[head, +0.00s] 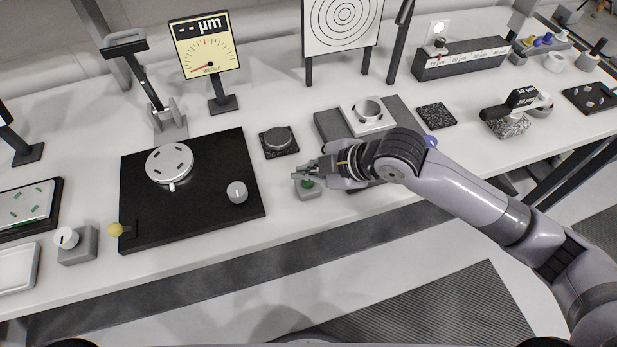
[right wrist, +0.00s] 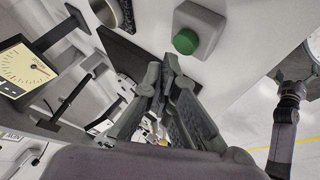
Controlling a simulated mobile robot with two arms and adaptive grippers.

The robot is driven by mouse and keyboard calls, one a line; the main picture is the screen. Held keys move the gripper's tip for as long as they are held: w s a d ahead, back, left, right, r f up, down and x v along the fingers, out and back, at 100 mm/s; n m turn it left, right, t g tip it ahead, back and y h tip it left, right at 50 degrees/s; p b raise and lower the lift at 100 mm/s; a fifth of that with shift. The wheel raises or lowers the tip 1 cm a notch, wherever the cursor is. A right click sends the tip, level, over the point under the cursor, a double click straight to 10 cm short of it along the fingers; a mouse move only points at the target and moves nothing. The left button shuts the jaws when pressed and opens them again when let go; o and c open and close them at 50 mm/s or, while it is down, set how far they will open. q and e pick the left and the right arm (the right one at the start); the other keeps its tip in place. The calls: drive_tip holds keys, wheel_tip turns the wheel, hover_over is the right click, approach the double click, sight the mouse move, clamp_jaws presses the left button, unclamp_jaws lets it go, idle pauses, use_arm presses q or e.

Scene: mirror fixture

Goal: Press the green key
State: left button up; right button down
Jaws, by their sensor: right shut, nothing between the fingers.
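The green key (head: 307,184) is a round button on a small grey block (head: 309,193) near the front of the bench, right of the black plate. My right gripper (head: 303,174) is shut and empty, close above the block and partly covering it in the head view. In the right wrist view the green key (right wrist: 186,41) shows whole on its grey block (right wrist: 207,27). The gripper fingertips (right wrist: 161,72) appear beside it there, apart from it in the picture. Whether they touch it cannot be told. I do not make out my left gripper.
A dark round puck (head: 278,139) sits behind the key block. A fixture with a ring (head: 368,111) stands behind my right arm.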

sight(307, 184)
drive_tip(key=shift+f, duration=0.1)
drive_tip(key=shift+f, duration=0.35)
drive_tip(key=shift+f, duration=0.5)
idle(0.6)
drive_tip(key=shift+r, duration=0.15)
drive_tip(key=shift+r+p, duration=0.8)
drive_tip(key=shift+p, duration=0.1)
wheel_tip(307, 184, up, 6)
drive_tip(key=p, duration=0.6)
